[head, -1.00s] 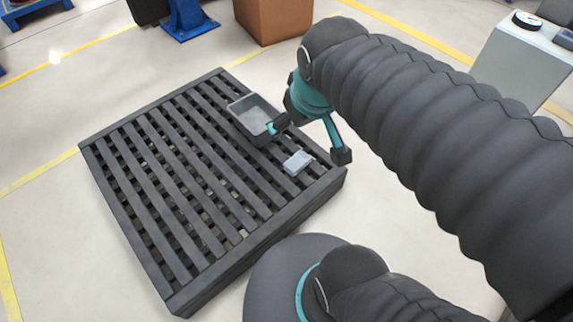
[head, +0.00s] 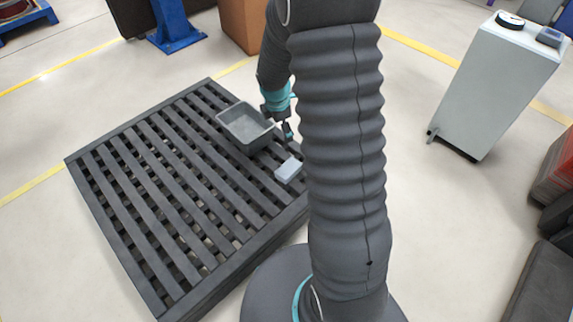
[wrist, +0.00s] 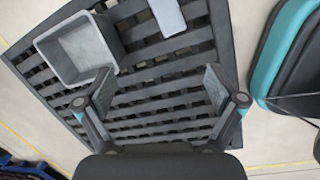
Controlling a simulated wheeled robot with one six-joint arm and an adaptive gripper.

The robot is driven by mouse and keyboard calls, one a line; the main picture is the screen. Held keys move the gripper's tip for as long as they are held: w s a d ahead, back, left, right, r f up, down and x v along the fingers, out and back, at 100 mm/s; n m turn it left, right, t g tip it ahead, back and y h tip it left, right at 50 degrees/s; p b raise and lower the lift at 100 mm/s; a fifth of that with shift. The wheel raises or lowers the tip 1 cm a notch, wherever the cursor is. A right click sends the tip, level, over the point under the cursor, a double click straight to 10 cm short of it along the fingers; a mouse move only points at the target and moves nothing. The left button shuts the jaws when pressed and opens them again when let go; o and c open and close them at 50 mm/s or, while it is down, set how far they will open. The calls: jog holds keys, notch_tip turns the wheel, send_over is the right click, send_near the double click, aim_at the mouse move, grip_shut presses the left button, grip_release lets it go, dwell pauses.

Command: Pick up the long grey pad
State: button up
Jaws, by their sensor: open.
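The long grey pad (head: 288,170) lies flat on the dark slatted pallet (head: 130,225), near its right edge. It also shows in the wrist view (wrist: 168,16), at the top, cut by the frame edge. My gripper is open and empty in the wrist view (wrist: 158,90), with its fingers spread over the slats. The pad is apart from both fingers, beyond the fingertips. In the head view my gripper (head: 288,132) is beside the grey bin, behind the pad, and my arm hides part of it.
An open grey bin (head: 246,124) stands on the pallet close to the pad. A brown box (head: 240,25) and a blue stand (head: 172,25) are behind the pallet. A light grey cabinet (head: 497,85) stands at the right. The pallet's left half is clear.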

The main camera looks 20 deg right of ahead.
notch_tip(320, 180, down, 12)
jog(key=w+d+n+g, duration=0.1)
jog(key=w+d+n, duration=0.1)
jog(key=n, duration=0.3)
jog(key=b, duration=0.2)
send_over(289, 168)
jog(key=f, duration=0.9)
jog(key=shift+w+a, duration=0.15)
jog(key=shift+a, duration=0.2)
jog(key=shift+d+f+b, duration=0.2)
jog(key=shift+d+f, duration=0.05)
jog(key=shift+f, duration=1.15)
jog(key=shift+d+f+b, duration=0.15)
jog(key=shift+d+f, duration=0.05)
jog(key=shift+f, duration=1.15)
jog(key=c, duration=1.2)
